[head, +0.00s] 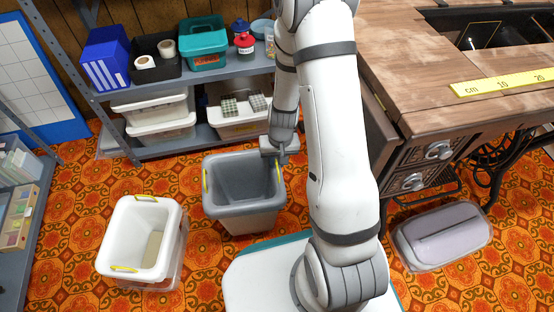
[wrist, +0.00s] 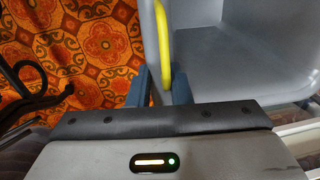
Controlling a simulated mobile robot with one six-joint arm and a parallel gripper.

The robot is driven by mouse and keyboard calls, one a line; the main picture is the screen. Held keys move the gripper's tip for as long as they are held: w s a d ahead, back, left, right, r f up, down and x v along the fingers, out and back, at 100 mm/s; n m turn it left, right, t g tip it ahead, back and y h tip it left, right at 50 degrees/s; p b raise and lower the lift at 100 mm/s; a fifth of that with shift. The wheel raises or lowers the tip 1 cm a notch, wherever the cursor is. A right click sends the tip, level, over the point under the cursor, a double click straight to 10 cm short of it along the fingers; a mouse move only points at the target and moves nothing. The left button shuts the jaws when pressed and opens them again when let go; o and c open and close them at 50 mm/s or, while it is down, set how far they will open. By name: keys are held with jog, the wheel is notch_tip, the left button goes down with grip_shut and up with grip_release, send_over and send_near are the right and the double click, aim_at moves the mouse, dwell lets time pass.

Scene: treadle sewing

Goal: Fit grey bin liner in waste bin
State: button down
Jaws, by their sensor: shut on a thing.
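The grey bin liner (head: 243,171) is a rigid, open, empty tub with yellow handles on two opposite sides. It stands roughly upright in the middle of the head view, with a lighter grey lower part. I cannot tell whether that part is its own wall or a bin around it. My gripper (head: 280,157) is at its right rim, shut on the yellow handle (wrist: 165,45). In the wrist view the handle passes between the dark blue fingers (wrist: 161,84), beside the grey liner wall (wrist: 225,60). A white tub (head: 144,226) with yellow handles stands at left, a translucent container around its lower part.
A metal shelf (head: 235,67) with boxes and tubs stands behind the liner. The wooden sewing table (head: 420,60) with drawers is at right. A lidded grey box (head: 442,235) lies on the floor at right. Patterned floor (head: 195,260) is clear between the two tubs.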

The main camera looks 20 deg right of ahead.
jog(key=c, duration=1.2)
grip_release()
jog(key=shift+c, duration=0.2)
jog(key=r+p, duration=0.1)
jog(key=r, duration=0.1)
jog(key=r+p, duration=0.2)
jog(key=r, duration=0.1)
jog(key=r+p, duration=0.1)
jog(key=r, duration=0.2)
jog(key=shift+d, duration=0.35)
jog(key=shift+f, duration=0.15)
jog(key=shift+s, duration=0.1)
